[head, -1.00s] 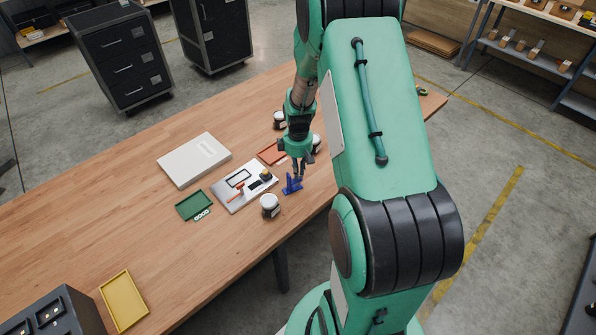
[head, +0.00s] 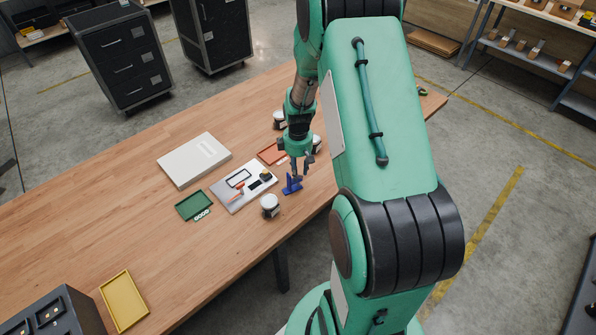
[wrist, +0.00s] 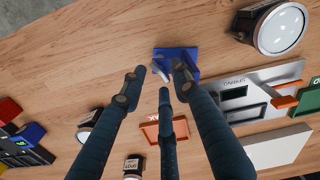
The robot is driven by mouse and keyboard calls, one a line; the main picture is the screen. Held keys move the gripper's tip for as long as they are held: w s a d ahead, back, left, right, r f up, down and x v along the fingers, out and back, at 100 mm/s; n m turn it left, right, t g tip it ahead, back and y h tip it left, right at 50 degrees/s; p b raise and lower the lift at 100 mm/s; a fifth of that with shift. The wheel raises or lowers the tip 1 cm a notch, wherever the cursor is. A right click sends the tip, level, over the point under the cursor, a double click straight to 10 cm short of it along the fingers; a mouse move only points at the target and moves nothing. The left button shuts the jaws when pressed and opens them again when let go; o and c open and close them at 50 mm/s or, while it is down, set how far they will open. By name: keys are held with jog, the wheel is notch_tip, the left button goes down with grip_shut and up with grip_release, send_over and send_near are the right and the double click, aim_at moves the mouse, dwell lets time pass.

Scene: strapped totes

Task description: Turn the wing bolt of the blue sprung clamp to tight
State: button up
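The blue sprung clamp (head: 291,185) stands on the wooden table near its front edge, and it also shows at the top centre of the wrist view (wrist: 187,52). A small pale grey piece, seemingly the wing bolt (wrist: 160,74), shows at the clamp's edge between my fingertips. My gripper (head: 299,168) is just above the clamp. In the wrist view its three dark fingers (wrist: 161,79) are spread apart with nothing gripped between them. One finger covers part of the clamp, and I cannot tell how far the bolt is turned.
A silver plate (head: 232,203) with small parts lies left of the clamp. A round white-topped device (head: 270,203) stands close by in front. An orange-red tray (head: 269,153), green tray (head: 190,207) and white box (head: 179,168) lie around. The table's left side is mostly clear.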

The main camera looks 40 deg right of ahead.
notch_tip(320, 180, up, 12)
jog(key=shift+f, duration=0.15)
dwell(0.5)
grip_shut()
jog(key=m+h, duration=0.1)
jog(key=m, duration=0.5)
jog(key=d+f+m+t+h, duration=0.1)
jog(key=m, duration=0.5)
jog(key=d+f+m+h, duration=0.1)
jog(key=m, duration=0.5)
jog(key=shift+d+f+t, duration=0.15)
jog(key=shift+f+t, duration=0.1)
jog(key=shift+t, duration=0.15)
